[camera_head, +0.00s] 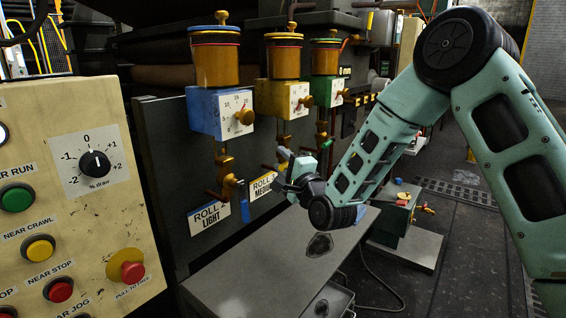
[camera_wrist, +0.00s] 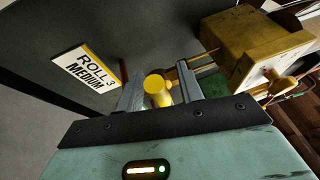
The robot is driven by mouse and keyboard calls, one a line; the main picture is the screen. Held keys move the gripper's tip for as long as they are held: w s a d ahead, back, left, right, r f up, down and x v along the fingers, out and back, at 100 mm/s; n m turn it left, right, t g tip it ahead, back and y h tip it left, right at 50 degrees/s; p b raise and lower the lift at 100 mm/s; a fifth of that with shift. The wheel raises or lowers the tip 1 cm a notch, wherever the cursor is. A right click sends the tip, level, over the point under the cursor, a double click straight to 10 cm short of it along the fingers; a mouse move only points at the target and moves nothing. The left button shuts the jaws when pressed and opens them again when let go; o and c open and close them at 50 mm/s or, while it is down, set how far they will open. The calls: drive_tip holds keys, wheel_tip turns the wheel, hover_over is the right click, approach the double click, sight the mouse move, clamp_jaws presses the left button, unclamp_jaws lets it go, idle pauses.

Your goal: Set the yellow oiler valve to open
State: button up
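The yellow oiler (camera_head: 281,97) is the middle one of a row on the machine's side panel, with a brass cup on top and a dial on its face. Its yellow block also shows at the upper right in the wrist view (camera_wrist: 245,38). My gripper (camera_head: 284,163) is below this block, in front of the pipe, and hides much of the valve. In the wrist view, my gripper (camera_wrist: 160,88) is open, with a finger on each side of a yellow-brass valve part (camera_wrist: 157,89). Gaps show beside this part. The valve's setting cannot be told.
The blue oiler (camera_head: 203,115) stands to the left and the green oiler (camera_head: 325,90) to the right. A label reading ROLL 3 MEDIUM (camera_wrist: 86,68) is beside the fingers. A control panel (camera_head: 70,190) fills the left. A grey surface (camera_head: 270,265) lies below.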

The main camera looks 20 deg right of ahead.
clamp_jaws()
drive_tip(key=shift+f, duration=0.1)
drive_tip(key=shift+w+d+f+n+t+y+b, duration=0.15)
drive_tip(key=shift+f+n+y+b, duration=0.65)
drive_tip(key=shift+n+b, duration=1.25)
drive_tip(key=shift+w+d+f+n+t+y+b, duration=0.15)
drive_tip(key=shift+f+n+y+b, duration=0.35)
drive_tip(key=shift+n+y+b, duration=1.05)
drive_tip(key=shift+w+d+f+n+t+y+b, duration=0.15)
drive_tip(key=shift+f+n+y+b, duration=0.4)
drive_tip(key=shift+n+b, duration=2)
drive_tip(key=shift+d+f+b, duration=0.1)
drive_tip(key=shift+b, duration=0.45)
